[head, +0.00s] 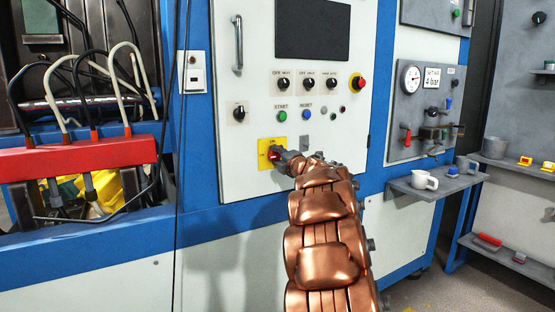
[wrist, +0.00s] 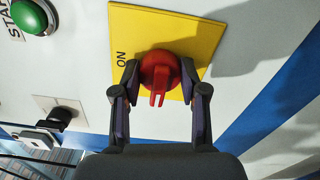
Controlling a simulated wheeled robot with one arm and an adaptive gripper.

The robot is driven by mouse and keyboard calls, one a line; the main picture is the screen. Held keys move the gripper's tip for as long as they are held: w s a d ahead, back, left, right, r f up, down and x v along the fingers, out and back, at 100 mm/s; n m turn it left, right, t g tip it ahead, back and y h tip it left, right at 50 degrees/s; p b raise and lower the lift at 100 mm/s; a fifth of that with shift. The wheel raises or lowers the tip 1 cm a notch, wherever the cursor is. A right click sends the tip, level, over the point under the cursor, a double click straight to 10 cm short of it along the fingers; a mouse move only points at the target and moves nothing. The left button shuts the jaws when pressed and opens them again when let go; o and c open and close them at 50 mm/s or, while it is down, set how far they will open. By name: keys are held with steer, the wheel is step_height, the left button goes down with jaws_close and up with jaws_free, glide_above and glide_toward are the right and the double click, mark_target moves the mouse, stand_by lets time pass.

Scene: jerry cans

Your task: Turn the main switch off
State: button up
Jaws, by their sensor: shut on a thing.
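The main switch is a red rotary knob (wrist: 160,72) on a yellow plate (wrist: 165,22) low on the white control panel. The plate also shows in the head view (head: 264,162), with the knob partly hidden behind my gripper. In the wrist view the word ON is printed to the left of the knob, and the knob's grip points down in the picture. No OFF label is visible. My gripper (wrist: 160,75) has one finger on each side of the knob and is shut on it. In the head view my gripper (head: 283,157) reaches the plate from the lower right.
Above the switch are a green START button (head: 282,116), a blue RESET button (head: 307,115), black selector knobs (head: 284,83) and a red emergency button (head: 358,83). A shelf (head: 425,189) with a white mug (head: 424,180) juts out at right. Red-box hoses stand at left.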

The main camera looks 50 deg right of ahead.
stand_by(0.3)
steer(key=o, duration=1.1)
steer(key=shift+o, duration=0.2)
steer(key=v, duration=1.2)
